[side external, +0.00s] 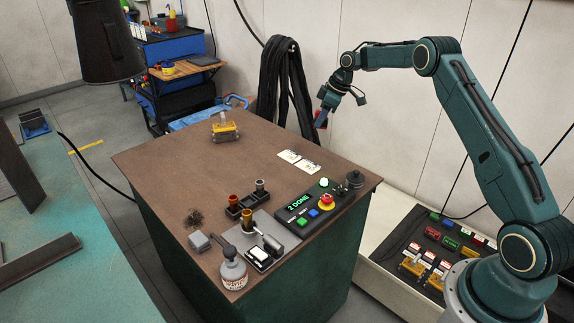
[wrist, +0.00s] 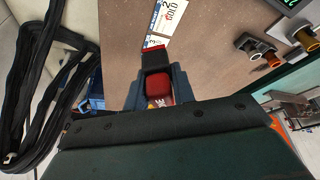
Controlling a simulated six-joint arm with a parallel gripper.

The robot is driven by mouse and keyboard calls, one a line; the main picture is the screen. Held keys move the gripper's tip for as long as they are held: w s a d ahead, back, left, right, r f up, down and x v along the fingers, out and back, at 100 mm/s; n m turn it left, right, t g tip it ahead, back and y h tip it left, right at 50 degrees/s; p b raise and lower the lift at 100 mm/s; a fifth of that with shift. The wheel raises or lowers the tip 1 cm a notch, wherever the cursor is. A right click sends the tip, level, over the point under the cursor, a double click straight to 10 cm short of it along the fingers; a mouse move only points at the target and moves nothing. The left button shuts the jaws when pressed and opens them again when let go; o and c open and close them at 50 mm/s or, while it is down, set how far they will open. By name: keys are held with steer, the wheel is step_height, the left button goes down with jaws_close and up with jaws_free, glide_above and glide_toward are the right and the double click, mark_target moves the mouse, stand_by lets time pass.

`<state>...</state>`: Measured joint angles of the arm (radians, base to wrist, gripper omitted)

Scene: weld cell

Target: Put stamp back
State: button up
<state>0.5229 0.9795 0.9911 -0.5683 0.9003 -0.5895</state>
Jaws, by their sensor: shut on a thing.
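My gripper (side external: 326,112) is raised above the far right part of the brown table. In the wrist view, my gripper (wrist: 155,88) is shut on a red-and-black piece, which I take to be the stamp (wrist: 158,85). A black block with a red edge shows just beyond the jaws; I cannot tell how it joins the red part. In the side view only a little red of the stamp (side external: 320,119) shows below the jaws. A black rack (side external: 246,205) with brown and grey cylinders stands at the table's front; the stamp is well apart from it.
Two white cards (side external: 299,162) lie on the table (side external: 185,170). A yellow clamp-like part (side external: 224,130) sits at the back. Black cables (side external: 282,80) hang behind.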

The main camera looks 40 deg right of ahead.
step_height(320, 180, up, 6)
steer(key=m, duration=0.2)
glide_above(322, 162)
steer(key=s, duration=0.1)
steer(key=shift+h, duration=0.3)
steer(key=shift+s+d+f, duration=0.1)
steer(key=shift+f, duration=5)
steer(key=shift+s+d+f, duration=0.1)
steer(key=shift+f, duration=5)
steer(key=shift+f, duration=0.15)
steer(key=o, duration=0.8)
steer(key=v, duration=1.2)
steer(key=shift+s, duration=0.15)
